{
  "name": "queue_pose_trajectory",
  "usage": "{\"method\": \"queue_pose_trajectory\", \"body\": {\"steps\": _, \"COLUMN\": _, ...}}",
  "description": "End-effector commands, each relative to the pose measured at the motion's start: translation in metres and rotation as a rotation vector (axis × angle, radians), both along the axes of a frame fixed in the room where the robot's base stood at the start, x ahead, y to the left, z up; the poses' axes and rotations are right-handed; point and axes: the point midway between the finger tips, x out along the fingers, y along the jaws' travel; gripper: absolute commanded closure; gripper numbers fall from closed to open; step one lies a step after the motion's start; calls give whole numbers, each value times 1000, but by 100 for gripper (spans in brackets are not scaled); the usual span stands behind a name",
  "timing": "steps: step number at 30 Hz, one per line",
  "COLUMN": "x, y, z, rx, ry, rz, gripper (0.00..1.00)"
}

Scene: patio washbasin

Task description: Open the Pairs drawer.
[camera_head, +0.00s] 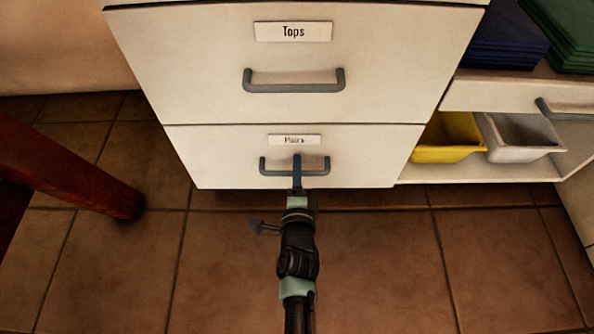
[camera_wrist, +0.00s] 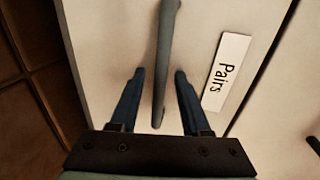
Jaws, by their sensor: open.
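The Pairs drawer (camera_head: 220,160) is the lower white drawer of the cabinet, and its front looks flush and closed. Its label reads "Pairs" (camera_wrist: 227,73) in the wrist view. Its grey bar handle (camera_head: 318,168) shows in the head view below the label, and in the wrist view (camera_wrist: 167,50) it runs lengthwise. My gripper (camera_head: 297,160) is at the handle's middle. In the wrist view my gripper (camera_wrist: 159,75) is open, with one blue finger on each side of the handle. A gap shows between each finger and the bar.
The Tops drawer (camera_head: 200,60) with its own grey handle (camera_head: 293,87) is directly above and closed. A dark red wooden leg (camera_head: 85,175) stands at the left. Yellow (camera_head: 445,140) and white (camera_head: 520,137) bins sit on a low shelf at the right. The tiled floor in front is clear.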

Motion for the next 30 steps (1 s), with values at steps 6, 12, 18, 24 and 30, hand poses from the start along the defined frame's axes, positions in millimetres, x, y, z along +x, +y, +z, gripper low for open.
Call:
{"method": "queue_pose_trajectory", "body": {"steps": 6, "x": 0, "y": 0, "z": 0, "rx": 0, "ry": 0, "rz": 0, "gripper": 84}}
{"method": "queue_pose_trajectory", "body": {"steps": 12, "x": 0, "y": 0, "z": 0, "rx": 0, "ry": 0, "rz": 0, "gripper": 100}}
{"method": "queue_pose_trajectory", "body": {"steps": 18, "x": -1, "y": 0, "z": 0, "rx": 0, "ry": 0, "rz": 0, "gripper": 100}}
{"method": "queue_pose_trajectory", "body": {"steps": 24, "x": -1, "y": 0, "z": 0, "rx": 0, "ry": 0, "rz": 0, "gripper": 100}}
{"method": "queue_pose_trajectory", "body": {"steps": 30, "x": -1, "y": 0, "z": 0, "rx": 0, "ry": 0, "rz": 0, "gripper": 100}}
